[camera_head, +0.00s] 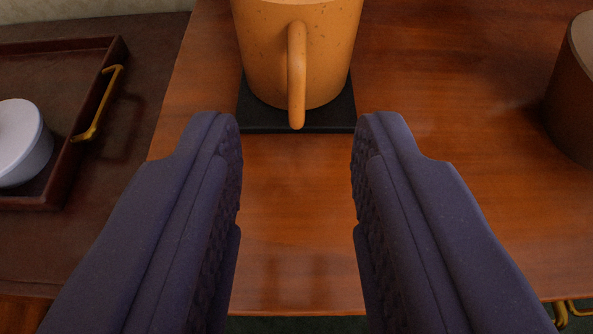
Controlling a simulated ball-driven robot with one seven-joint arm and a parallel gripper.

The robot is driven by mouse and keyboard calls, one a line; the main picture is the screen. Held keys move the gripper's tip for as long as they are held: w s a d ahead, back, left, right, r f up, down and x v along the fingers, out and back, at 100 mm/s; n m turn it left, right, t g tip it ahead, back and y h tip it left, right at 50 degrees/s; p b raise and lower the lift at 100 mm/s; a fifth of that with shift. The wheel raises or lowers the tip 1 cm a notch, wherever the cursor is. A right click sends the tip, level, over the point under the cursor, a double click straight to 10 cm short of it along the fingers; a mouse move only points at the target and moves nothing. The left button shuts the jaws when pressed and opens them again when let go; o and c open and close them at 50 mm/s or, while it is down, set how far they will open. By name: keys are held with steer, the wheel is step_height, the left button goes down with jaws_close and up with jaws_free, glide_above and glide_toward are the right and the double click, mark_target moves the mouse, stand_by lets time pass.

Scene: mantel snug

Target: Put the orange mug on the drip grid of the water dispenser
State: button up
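The orange mug (265,50) stands upright at the top centre of the view, its upper part cut off by the frame edge. Its handle (297,75) points toward me. The mug sits on a flat black square pad (258,122) on the wooden surface; I cannot tell whether this is a drip grid or a coaster. My gripper (296,135) is open and empty, its two dark fingers wide apart. The fingertips are on either side of the pad's near edge, short of the mug, with the handle between them in the picture. No water dispenser is recognisable here.
A dark red tray (102,100) with a brass handle (102,105) lies at the left, holding a white round container (22,145). A brown cylindrical container (570,100) stands at the right edge. The wood surface (295,220) between the fingers is bare.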

steer(key=v, duration=0.5)
steer(key=w+a+r+m+g+y, duration=0.15)
steer(key=w+a+r, duration=0.25)
steer(key=w+r, duration=0.55)
steer(key=w+d+r+y, duration=0.1)
steer(key=w+r, duration=0.2)
steer(key=r, duration=0.3)
steer(key=w+d+r+t, duration=0.1)
steer(key=w+r, duration=0.1)
steer(key=r, duration=0.5)
steer(key=w+d+r+y, duration=0.1)
steer(key=w+r, duration=0.2)
steer(key=r, duration=0.3)
steer(key=s+d+r+t, duration=0.1)
steer(key=d+r, duration=0.2)
steer(key=r, duration=0.6)
steer(key=s+d+r, duration=0.2)
steer(key=d+r, duration=0.2)
steer(key=r, duration=0.5)
steer(key=s+d+r+n+h, duration=0.1)
steer(key=s+d+r, duration=0.3)
steer(key=s+r, duration=0.3)
steer(key=s+d+r+n+t+h, duration=0.1)
steer(key=s+d+r, duration=0.4)
steer(key=r, duration=0.8)
steer(key=shift+s+r+h, duration=0.2)
steer(key=shift+s+h, duration=0.15)
steer(key=shift+s, duration=0.8)
steer(key=shift+a+t, duration=0.1)
steer(key=shift+t, duration=0.15)
